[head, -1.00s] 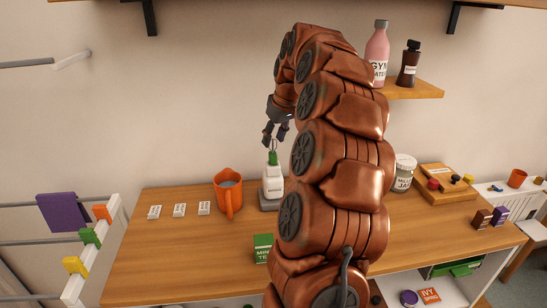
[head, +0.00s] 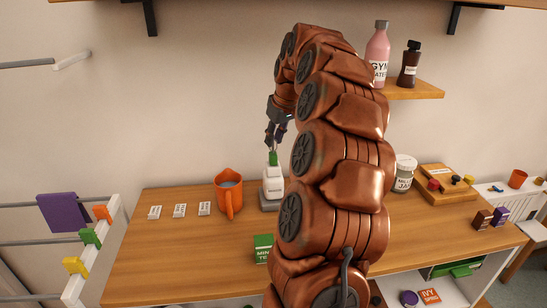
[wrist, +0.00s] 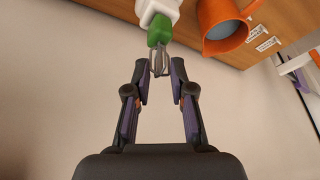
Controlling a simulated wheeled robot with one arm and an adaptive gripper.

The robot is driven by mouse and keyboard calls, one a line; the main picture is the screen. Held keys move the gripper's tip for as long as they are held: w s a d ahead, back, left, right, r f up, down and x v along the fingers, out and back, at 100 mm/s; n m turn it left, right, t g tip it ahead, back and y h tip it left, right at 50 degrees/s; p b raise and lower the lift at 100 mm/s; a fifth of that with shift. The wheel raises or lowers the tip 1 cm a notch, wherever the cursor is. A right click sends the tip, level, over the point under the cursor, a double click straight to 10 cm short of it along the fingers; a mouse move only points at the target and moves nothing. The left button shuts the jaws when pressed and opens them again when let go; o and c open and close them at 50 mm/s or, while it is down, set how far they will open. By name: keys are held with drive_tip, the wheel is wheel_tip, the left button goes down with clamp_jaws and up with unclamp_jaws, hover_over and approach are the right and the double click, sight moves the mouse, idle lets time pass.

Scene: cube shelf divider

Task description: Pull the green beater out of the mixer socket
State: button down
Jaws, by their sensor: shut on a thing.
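The green beater (head: 273,158) stands upright at the top of the white mixer (head: 272,184), which rests on the wooden table. Its green part (wrist: 160,28) and grey wire loops (wrist: 160,62) also show in the wrist view, with the green part against the white mixer (wrist: 158,10). My gripper (head: 275,142) is above the mixer, pointing down. In the wrist view my gripper (wrist: 160,68) has its fingertips on both sides of the wire loops, shut on them. The socket itself is hidden by the green part.
An orange jug (head: 229,192) stands close left of the mixer. Several white labelled blocks (head: 179,210) lie further left. A green tea box (head: 263,247) stands in front of the mixer. A milk jar (head: 404,174) is to the right.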

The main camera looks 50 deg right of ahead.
drive_tip(key=shift+r, duration=0.75)
drive_tip(key=shift+r+p, duration=1.15)
drive_tip(key=shift+r, duration=1.35)
